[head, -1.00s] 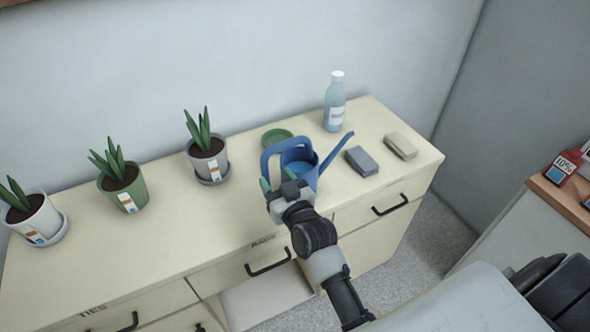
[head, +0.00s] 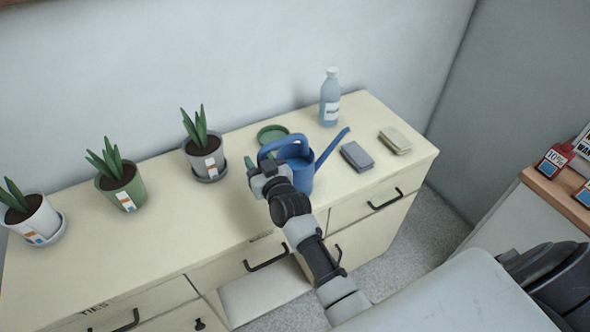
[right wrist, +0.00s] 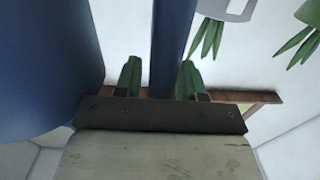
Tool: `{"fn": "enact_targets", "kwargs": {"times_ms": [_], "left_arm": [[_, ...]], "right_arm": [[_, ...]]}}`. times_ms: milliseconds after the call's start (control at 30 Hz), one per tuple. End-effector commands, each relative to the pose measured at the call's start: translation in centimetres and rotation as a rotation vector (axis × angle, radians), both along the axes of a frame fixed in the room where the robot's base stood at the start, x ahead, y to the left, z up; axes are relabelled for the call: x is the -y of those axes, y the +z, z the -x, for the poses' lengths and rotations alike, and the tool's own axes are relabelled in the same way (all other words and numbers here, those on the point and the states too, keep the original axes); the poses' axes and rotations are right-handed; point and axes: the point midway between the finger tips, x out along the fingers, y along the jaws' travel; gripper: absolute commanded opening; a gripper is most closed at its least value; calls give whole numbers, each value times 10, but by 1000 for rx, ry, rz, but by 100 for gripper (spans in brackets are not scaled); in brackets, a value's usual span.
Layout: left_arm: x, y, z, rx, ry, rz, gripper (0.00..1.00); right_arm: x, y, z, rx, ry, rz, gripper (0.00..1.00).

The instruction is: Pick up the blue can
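The blue watering can (head: 302,176) stands upright on the cream cabinet (head: 225,228), its spout pointing right and its handle arching to the left. My right gripper (head: 256,171) is at the handle side of the can, partly covering it. In the right wrist view the blue handle (right wrist: 172,40) runs between the two green fingertips of my right gripper (right wrist: 159,82). The fingers are apart, with a gap visible on the left side of the handle. The can's body (right wrist: 45,65) fills the left of that view. My left gripper is not in view.
A bottle (head: 330,100), a dark grey block (head: 357,156), a beige block (head: 395,140) and a green saucer (head: 272,134) stand around the can. Potted plants (head: 121,187) line the left. A wall rises behind.

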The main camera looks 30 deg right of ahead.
Motion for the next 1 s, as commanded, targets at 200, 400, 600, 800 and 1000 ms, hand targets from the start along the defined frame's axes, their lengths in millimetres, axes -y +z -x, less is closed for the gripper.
{"fn": "enact_targets", "kwargs": {"times_ms": [200,400,600,800,1000], "left_arm": [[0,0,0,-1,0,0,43],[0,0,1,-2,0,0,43],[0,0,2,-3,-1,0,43],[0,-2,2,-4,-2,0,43],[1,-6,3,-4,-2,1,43]], "right_arm": [[0,0,0,0,0,1,6],[0,2,0,5,0,4,0],[0,5,0,5,0,3,0],[0,21,0,8,-1,2,0],[9,47,5,8,-3,6,0]]}}
